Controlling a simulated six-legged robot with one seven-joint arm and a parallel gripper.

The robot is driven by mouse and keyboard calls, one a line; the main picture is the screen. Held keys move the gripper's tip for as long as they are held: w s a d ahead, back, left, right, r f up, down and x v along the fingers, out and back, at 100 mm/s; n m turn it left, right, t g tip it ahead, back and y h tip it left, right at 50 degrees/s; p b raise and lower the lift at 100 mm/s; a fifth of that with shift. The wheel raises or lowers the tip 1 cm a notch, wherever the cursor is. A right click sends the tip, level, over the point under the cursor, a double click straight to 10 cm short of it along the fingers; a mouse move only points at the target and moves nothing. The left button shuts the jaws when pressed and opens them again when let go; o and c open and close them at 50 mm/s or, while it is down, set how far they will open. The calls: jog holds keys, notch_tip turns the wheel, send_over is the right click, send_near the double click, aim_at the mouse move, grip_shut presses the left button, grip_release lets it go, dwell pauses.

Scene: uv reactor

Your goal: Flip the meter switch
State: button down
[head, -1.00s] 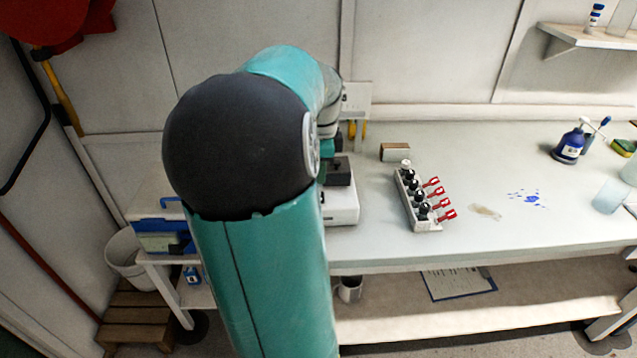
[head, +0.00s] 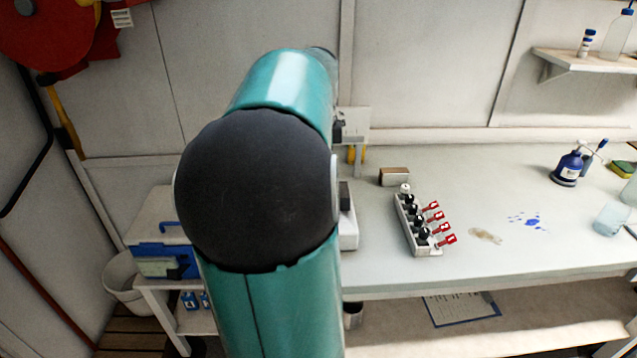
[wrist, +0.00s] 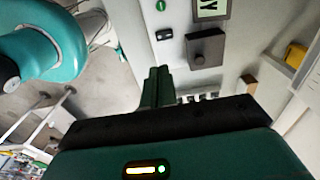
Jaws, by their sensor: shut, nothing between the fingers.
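The meter is a pale box (wrist: 185,62) with a grey display (wrist: 211,8) at the top of the wrist view. A small black switch-like part (wrist: 165,34) sits on its face, below a green round mark (wrist: 160,6). A dark square block (wrist: 205,47) stands on the face to the right. My gripper (wrist: 157,72) shows its green fingers together, empty, pointing towards the meter below the black part; I cannot tell whether they touch it. In the head view my arm hides the gripper and most of the meter; only its right edge (head: 348,234) shows.
A white rack with black knobs and red tags (head: 428,250) stands right of the meter on the bench (head: 385,270). A brown block (head: 395,177) lies behind it. A blue-and-white box (head: 165,262) is at left.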

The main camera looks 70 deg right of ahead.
jog(key=w+a+f+g+h, duration=0.2)
jog(key=w+a+g+h, duration=0.2)
jog(key=w+g, duration=0.3)
jog(key=shift+w+a+f+g, duration=0.25)
jog(key=shift+w+f+g, duration=0.05)
jog(key=shift+w, duration=0.1)
jog(key=x, duration=0.9)
jog(key=shift+s+f, duration=0.15)
jog(key=shift+s, duration=0.05)
jog(key=f, duration=0.4)
jog(key=shift+s+d+f, duration=0.15)
jog(key=shift+s+f, duration=0.05)
jog(key=shift+w, duration=0.1)
jog(key=shift+d, duration=0.1)
jog(key=shift+w+d+r, duration=0.35)
jog(key=shift+d, duration=0.25)
